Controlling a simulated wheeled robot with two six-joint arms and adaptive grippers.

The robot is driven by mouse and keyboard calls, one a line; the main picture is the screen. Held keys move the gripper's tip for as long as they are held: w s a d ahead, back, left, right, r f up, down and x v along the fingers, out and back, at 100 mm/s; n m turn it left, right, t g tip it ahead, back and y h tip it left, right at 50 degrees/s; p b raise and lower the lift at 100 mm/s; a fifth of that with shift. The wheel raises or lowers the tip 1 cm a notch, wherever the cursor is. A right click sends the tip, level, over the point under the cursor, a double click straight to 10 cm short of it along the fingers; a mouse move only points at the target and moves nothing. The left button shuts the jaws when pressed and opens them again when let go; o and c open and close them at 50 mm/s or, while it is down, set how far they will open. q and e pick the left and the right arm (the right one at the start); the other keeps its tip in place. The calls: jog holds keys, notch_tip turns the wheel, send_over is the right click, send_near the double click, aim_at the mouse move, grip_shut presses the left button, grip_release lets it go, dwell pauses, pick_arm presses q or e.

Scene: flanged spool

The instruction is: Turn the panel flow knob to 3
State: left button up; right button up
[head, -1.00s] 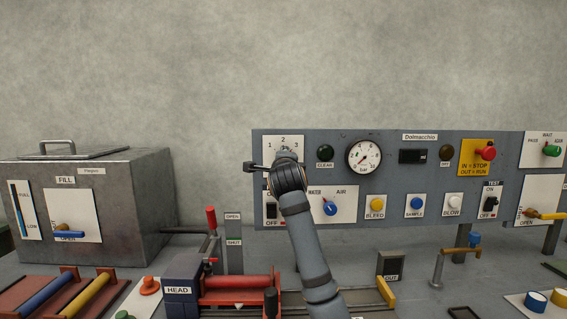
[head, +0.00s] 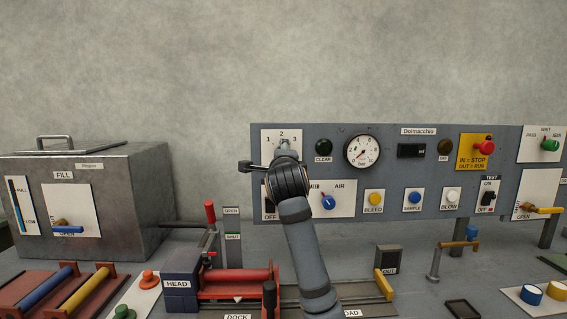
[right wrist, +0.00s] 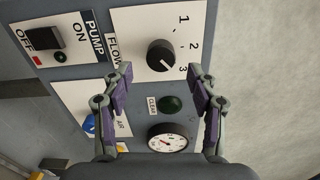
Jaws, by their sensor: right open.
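The flow knob (right wrist: 160,55) is black and round, on a white plate marked 1, 2 and 3 in the right wrist view. Its pale pointer line aims toward the 3. My right gripper (right wrist: 160,73) is open, its two fingertips apart on either side just short of the knob, with nothing between them. In the head view the flow plate (head: 269,136) shows its numbers, while my right gripper and wrist (head: 286,172) cover most of the area below them. My left gripper is in neither view.
The panel (head: 390,207) also carries a pressure gauge (head: 362,151), a green CLEAR lamp (head: 323,145), a blue WATER/AIR knob (head: 328,202) and a PUMP switch (right wrist: 43,34). A metal FILL box (head: 125,185) stands at left. Red-framed fixtures (head: 235,276) sit below the panel.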

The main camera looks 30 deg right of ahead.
jog(key=v, duration=0.7)
jog(key=shift+s, duration=0.1)
